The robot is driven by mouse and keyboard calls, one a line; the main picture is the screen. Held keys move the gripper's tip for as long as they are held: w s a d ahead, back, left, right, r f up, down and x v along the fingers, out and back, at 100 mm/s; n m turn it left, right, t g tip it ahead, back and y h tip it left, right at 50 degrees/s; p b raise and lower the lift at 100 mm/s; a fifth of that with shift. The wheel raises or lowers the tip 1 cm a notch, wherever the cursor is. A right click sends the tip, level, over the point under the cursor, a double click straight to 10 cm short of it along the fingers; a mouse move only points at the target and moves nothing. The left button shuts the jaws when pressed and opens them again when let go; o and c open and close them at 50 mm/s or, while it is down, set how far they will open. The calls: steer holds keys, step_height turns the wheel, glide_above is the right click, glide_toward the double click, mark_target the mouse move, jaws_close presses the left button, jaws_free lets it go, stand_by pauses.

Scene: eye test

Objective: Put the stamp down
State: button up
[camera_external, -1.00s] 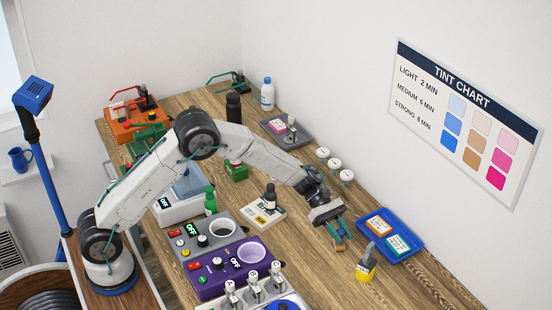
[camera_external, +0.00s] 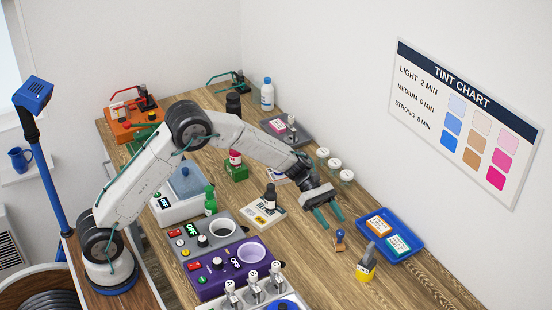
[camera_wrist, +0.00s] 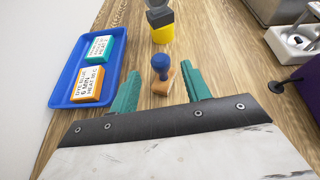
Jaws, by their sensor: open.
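The stamp (camera_external: 340,240) has a blue round knob and a tan wooden base, and stands upright on the wooden table (camera_external: 410,285). In the wrist view the stamp (camera_wrist: 161,72) is beyond and between my two green fingers. My gripper (camera_external: 330,219) is open and empty, a little behind and left of the stamp in the external view. It also shows in the wrist view (camera_wrist: 160,88). No finger appears to touch the stamp.
A blue tray (camera_external: 413,250) with an orange and a teal labelled box lies right of the stamp. A yellow-and-black block with a grey top (camera_external: 366,265) stands in front.

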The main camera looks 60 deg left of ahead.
steer(key=v, duration=0.6)
steer(key=s+a+r+m+g+y, duration=0.1)
steer(key=s+a+r+m+y, duration=0.2)
steer(key=s, duration=0.5)
steer(key=s+r+m+y, duration=0.1)
steer(key=s+r+m, duration=0.3)
steer(key=s+r, duration=0.25)
steer(key=s+a+r+m+g+y, duration=0.1)
steer(key=s+a+r+m+y, duration=0.2)
steer(key=s, duration=0.6)
steer(key=s+a+m+t+y, duration=0.1)
steer(key=s+a+m+y, duration=0.2)
steer(key=s, duration=0.9)
steer(key=s+a+f+m+t+y, duration=0.1)
steer(key=s+a+m+y, duration=0.2)
steer(key=s, duration=0.9)
steer(key=a+m, duration=0.3)
steer(key=a, duration=0.1)
steer(key=shift+s+f+t, duration=0.25)
steer(key=shift+s+t, duration=0.05)
steer(key=shift+s, duration=0.1)
